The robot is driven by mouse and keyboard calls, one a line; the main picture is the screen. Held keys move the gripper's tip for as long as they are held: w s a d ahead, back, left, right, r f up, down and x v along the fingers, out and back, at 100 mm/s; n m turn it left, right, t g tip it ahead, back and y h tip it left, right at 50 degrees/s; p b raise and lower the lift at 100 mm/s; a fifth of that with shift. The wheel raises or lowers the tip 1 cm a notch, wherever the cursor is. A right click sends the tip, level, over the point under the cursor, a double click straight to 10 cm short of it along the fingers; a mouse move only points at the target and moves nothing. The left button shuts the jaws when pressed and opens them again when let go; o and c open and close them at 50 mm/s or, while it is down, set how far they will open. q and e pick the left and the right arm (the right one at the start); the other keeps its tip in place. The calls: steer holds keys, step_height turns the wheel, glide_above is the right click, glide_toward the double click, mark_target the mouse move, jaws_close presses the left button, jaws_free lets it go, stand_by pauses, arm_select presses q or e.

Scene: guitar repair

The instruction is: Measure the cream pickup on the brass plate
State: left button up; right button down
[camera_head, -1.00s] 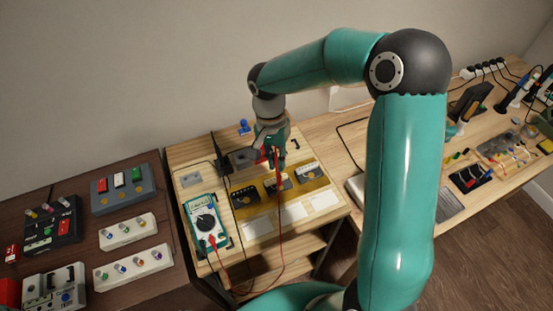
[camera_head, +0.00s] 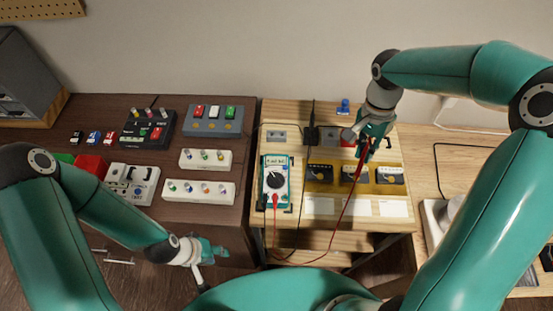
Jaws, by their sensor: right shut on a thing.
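The brass plate (camera_head: 338,187) lies on the light wooden bench and carries three dark pickups in a row. The left one (camera_head: 319,172) looks all dark. The middle one (camera_head: 352,174) and the right one (camera_head: 390,177) have pale tops; which is cream is hard to tell. The teal multimeter (camera_head: 275,181) stands left of the plate. My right gripper (camera_head: 364,143) is shut on the red probe (camera_head: 364,152), above and behind the middle and right pickups; its tip contact is unclear. My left gripper (camera_head: 212,252) is low at front left, apparently empty, its fingers too small to read.
A red lead (camera_head: 350,204) hangs from the probe past the bench front to the meter. A thin black upright piece (camera_head: 312,133) stands behind the plate. White cards (camera_head: 358,208) lie in front. A dark table (camera_head: 240,150) with pedals and knob boxes is at left.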

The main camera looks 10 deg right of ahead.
step_height(320, 180, up, 2)
steer(key=shift+p, duration=0.75)
steer(key=shift+r, duration=2)
